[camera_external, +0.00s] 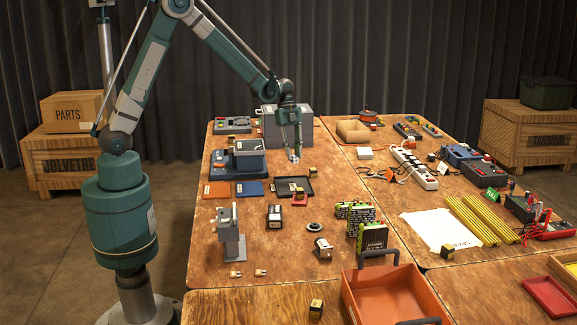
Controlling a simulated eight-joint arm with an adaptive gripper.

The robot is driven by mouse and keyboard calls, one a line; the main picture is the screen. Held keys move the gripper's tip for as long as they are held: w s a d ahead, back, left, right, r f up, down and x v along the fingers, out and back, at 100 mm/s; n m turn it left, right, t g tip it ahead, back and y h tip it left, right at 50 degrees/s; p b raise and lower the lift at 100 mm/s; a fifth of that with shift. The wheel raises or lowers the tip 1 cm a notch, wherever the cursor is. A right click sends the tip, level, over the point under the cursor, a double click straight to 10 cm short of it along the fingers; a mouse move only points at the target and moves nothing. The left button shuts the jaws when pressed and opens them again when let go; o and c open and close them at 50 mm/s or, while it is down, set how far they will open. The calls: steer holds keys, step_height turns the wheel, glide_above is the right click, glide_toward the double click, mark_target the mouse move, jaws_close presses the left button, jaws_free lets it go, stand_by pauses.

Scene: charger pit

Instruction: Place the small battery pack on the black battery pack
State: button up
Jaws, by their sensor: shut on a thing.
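My gripper (294,154) points down over the far left part of the table, beside a grey box. It is shut on a small item, too small here to make out. Black blocks with green edges, which look like battery packs, stand right of the table's middle: one in front (373,238) and others just behind it (358,213). Small black-and-yellow blocks lie about, one at the front edge (316,308) and one near the white sheet (447,250). I cannot tell which of these is the small battery pack or the black battery pack.
The grey box (288,125) and a blue-grey device (248,157) stand near my gripper. A black tray (309,181) lies below it. A grey stand (231,240) rises at the front left. An orange crate (352,308) sits at the front. A white power strip (415,168) lies right.

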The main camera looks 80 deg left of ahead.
steer(key=s+d+r+m+p, duration=0.1)
steer(key=s+d, duration=0.1)
steer(key=d, duration=0.7)
steer(key=s+d+r, duration=0.1)
steer(key=s+d, duration=0.1)
steer(key=d, duration=0.7)
steer(key=r+m+g+p, duration=0.1)
steer(key=r+m+p, duration=0.1)
glide_above(275, 213)
steer(key=a, duration=0.2)
steer(key=shift+d+f, duration=0.15)
steer(key=shift+d, duration=0.1)
steer(key=shift+w+f+b, duration=0.1)
steer(key=shift+f+b, duration=0.75)
steer(key=shift+f, duration=2.3)
steer(key=shift+f+b, duration=0.4)
steer(key=shift+f, duration=1.45)
steer(key=shift+f, duration=0.2)
